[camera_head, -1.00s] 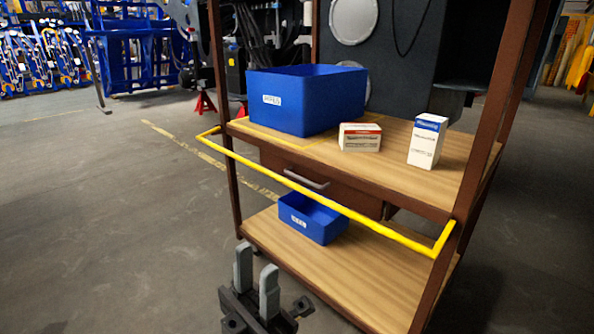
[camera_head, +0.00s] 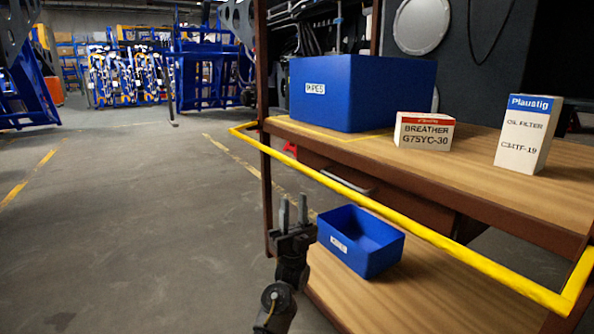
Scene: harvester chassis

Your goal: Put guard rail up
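The yellow guard rail (camera_head: 450,246) is a long bar with bent ends. It runs across the front of the brown-framed cart, slightly below the upper shelf's front edge and standing out from it. My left gripper (camera_head: 293,206) is below the rail's left half, in front of the cart near the lower shelf. Its two upright fingers are apart with nothing between them, and it does not touch the rail. My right gripper is not in view.
The upper shelf (camera_head: 475,170) holds a large blue bin (camera_head: 350,98), a breather box (camera_head: 424,132) and an oil filter box (camera_head: 527,135). A small blue bin (camera_head: 372,250) sits on the lower shelf (camera_head: 420,296), right of my gripper. The floor at left is clear.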

